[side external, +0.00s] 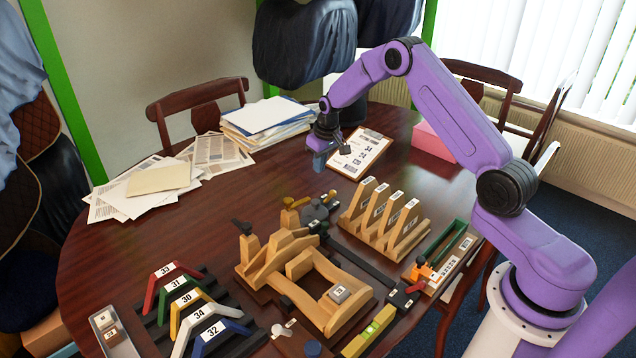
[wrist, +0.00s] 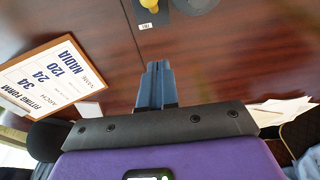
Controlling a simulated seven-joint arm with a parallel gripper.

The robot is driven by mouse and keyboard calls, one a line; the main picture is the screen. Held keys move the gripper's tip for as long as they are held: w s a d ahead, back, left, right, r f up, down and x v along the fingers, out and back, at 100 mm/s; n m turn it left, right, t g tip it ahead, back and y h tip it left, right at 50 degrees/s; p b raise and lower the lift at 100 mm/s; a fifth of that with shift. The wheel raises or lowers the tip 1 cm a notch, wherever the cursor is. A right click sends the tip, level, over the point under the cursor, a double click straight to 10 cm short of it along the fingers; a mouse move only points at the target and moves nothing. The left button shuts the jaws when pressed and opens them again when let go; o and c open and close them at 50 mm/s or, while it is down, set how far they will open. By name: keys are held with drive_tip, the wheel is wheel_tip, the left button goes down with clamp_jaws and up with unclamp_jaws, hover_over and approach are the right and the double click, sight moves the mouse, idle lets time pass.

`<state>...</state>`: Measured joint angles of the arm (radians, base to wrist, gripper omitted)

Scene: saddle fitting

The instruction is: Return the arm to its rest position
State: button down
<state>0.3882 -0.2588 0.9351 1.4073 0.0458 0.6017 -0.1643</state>
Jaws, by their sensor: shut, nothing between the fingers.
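My gripper (side external: 318,167) hangs above the far part of the table in the side view, just left of the clipboard. Its blue fingers are together with nothing between them. They also show closed in the wrist view (wrist: 155,70), pointing at bare wood. The clipboard with the fitting form (side external: 360,152) lies flat on the table; the wrist view shows the form (wrist: 45,75) at the left. My arm reaches in from the right, bent high over the table.
A wooden saddle-like fixture (side external: 318,287) stands in the middle front. Left of it is a rack of numbered coloured arches (side external: 188,310); behind right is a slotted wooden rack (side external: 388,222). Papers (side external: 150,185), a folder stack (side external: 265,122) and a pink box (side external: 432,142) lie farther back.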

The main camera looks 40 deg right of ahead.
drive_tip(key=shift+r, duration=0.15)
drive_tip(key=s+a+r+n+g, duration=0.1)
drive_tip(key=s+a+r+n, duration=0.2)
drive_tip(key=s+a+r, duration=0.5)
drive_tip(key=s+a+r+n, duration=0.3)
drive_tip(key=s+a+r, duration=0.1)
drive_tip(key=s+a, duration=0.65)
drive_tip(key=s+d+r+n, duration=0.1)
drive_tip(key=s+r+n, duration=0.1)
drive_tip(key=s, duration=1.1)
drive_tip(key=s+d+r+n+g, duration=0.1)
drive_tip(key=s+n, duration=0.3)
drive_tip(key=s, duration=1)
drive_tip(key=shift+r+n, duration=0.3)
drive_tip(key=shift+r, duration=0.2)
drive_tip(key=shift+s+d, duration=0.1)
